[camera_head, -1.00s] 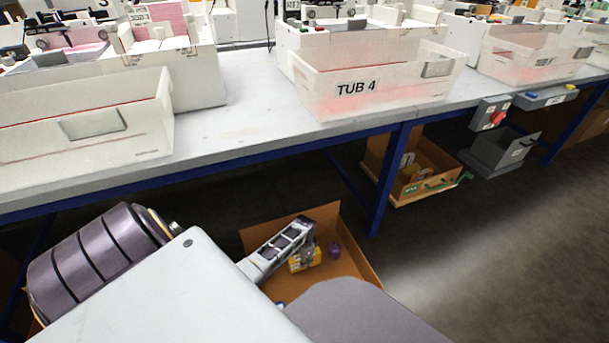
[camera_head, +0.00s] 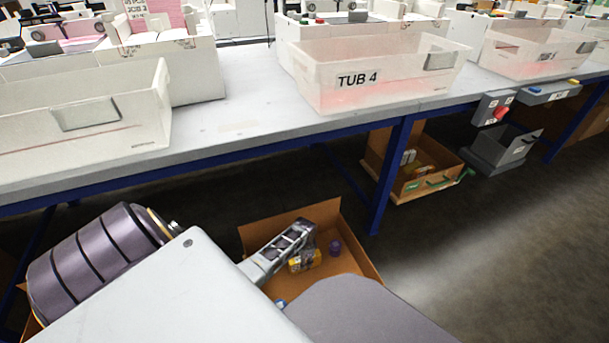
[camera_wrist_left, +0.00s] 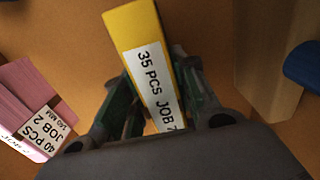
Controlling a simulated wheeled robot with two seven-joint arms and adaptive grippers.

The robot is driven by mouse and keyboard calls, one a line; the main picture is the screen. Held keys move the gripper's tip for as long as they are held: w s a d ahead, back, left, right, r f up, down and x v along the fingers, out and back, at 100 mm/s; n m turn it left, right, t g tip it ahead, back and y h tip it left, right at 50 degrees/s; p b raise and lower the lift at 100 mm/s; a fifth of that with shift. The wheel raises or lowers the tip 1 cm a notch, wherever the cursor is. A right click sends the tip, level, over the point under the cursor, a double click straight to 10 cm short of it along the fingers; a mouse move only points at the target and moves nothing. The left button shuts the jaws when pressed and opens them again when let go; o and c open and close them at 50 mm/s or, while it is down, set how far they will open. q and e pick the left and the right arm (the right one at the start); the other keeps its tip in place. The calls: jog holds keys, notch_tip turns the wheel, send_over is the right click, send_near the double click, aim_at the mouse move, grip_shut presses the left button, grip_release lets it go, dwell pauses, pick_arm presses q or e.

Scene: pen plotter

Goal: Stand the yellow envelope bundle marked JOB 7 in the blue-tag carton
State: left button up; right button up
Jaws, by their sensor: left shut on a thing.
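The yellow envelope bundle (camera_head: 304,262) is in my left gripper (camera_head: 300,246), over or inside a brown open carton (camera_head: 270,234) on the floor. In the left wrist view the bundle (camera_wrist_left: 152,62) has a white label reading "35 PCS JOB 7", its last character partly cut off. The left gripper (camera_wrist_left: 160,100) is shut on it, one green-padded finger at each side. A small blue patch (camera_head: 281,303) shows at the carton's near side, mostly hidden by my arm; I cannot tell whether it is the tag. Whether the bundle touches the carton floor is unclear. My right gripper is not in view.
In the wrist view a pink JOB 2 bundle (camera_wrist_left: 32,105) lies left. The bench (camera_head: 225,125) with TUB 4 (camera_head: 400,75) stands behind. Another carton (camera_head: 440,160), green-tagged, is under it.

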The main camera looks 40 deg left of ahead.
pick_arm(q)
jog(key=shift+f, duration=0.15)
jog(key=o, duration=1.1)
jog(key=shift+r, duration=0.2)
jog(key=shift+r+p, duration=1.85)
jog(key=shift+r, duration=1.2)
jog(key=shift+r+p, duration=0.35)
jog(key=shift+r, duration=0.4)
jog(key=shift+r+p, duration=1.1)
jog(key=shift+r, duration=1.1)
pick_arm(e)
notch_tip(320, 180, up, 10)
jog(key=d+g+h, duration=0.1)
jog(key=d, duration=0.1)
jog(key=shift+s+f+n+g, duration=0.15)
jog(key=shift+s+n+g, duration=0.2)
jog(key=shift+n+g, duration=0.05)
